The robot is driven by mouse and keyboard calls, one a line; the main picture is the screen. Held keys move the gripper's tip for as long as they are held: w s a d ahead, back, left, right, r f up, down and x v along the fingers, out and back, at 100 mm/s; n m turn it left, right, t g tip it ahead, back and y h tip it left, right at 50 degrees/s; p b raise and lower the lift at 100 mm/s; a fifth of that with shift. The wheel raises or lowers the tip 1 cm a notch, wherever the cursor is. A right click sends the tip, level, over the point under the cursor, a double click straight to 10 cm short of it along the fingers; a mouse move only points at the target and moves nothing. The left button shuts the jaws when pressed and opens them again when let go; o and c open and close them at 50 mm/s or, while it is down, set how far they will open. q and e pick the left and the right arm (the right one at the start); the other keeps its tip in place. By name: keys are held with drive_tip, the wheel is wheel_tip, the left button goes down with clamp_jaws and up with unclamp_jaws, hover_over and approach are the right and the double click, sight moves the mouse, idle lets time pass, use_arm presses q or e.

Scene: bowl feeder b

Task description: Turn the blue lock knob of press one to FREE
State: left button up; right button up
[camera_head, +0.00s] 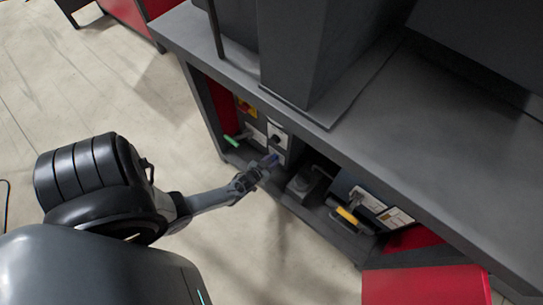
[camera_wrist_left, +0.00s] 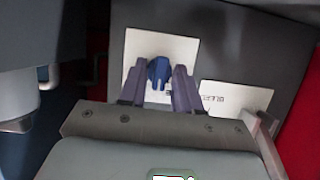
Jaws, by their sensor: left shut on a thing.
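The blue lock knob (camera_wrist_left: 158,70) sits on a white plate on the dark panel in the left wrist view. In the head view the blue knob (camera_head: 272,160) is a small spot at my left gripper's tip, on the front panel under the bench. My left gripper (camera_head: 264,166) reaches it from the lower left. In the left wrist view the two fingers of my left gripper (camera_wrist_left: 159,76) stand on either side of the knob, shut on it. The knob's setting cannot be read clearly. My right gripper is not in view.
A white plate with a black knob (camera_head: 277,138), a green handle (camera_head: 232,141) and a red-and-yellow switch (camera_head: 244,107) are close by. A yellow-handled item (camera_head: 347,215) is further right under the bench. A lettered label (camera_wrist_left: 235,97) is right of the knob.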

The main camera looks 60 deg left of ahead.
use_arm(q)
drive_tip(key=shift+s+a+f+n+h, duration=0.1)
drive_tip(key=shift+s+f+n+h, duration=0.1)
drive_tip(key=shift+n+h, duration=0.4)
drive_tip(key=shift+n+t+h, duration=0.4)
drive_tip(key=shift+n, duration=0.6)
drive_tip(key=n+t+h+b, duration=0.1)
drive_tip(key=n+b, duration=0.1)
drive_tip(key=n, duration=0.1)
drive_tip(key=shift+a+f+h, duration=0.1)
drive_tip(key=shift+a+h, duration=0.05)
drive_tip(key=shift+h, duration=0.25)
drive_tip(key=o, duration=0.7)
